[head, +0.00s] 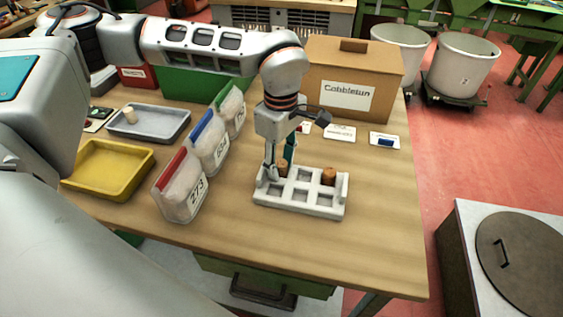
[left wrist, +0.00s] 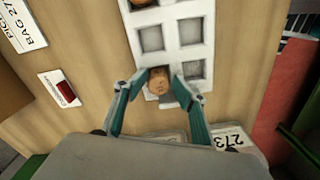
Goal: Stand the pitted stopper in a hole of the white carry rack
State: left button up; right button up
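The white carry rack (head: 300,207) lies on the table with two rows of square holes. My left gripper (head: 279,170) points down at its back left corner. Its teal fingers (left wrist: 159,75) lie on both sides of a brown stopper with dark specks (left wrist: 158,83), and appear to touch it. That stopper (head: 284,168) is upright at the back left hole; how deep it sits is hidden. Another brown stopper (head: 328,176) stands in the back right hole, and its edge shows in the left wrist view (left wrist: 142,2). The hole between them is empty. My right gripper is out of view.
Numbered bags (head: 182,188) stand left of the rack. Further left are a yellow tray (head: 84,190) and a grey tray (head: 165,132) holding a pale stopper (head: 130,114). A cardboard box (head: 385,70) and cards (head: 340,133) lie behind. The table is clear right of the rack.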

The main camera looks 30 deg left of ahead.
aim_at(281, 162)
pick_arm(q)
notch_tip(281, 162, up, 12)
jog(key=shift+r+p, duration=0.15)
jog(key=shift+p, duration=0.15)
jog(key=shift+w, duration=0.1)
dwell(0.4)
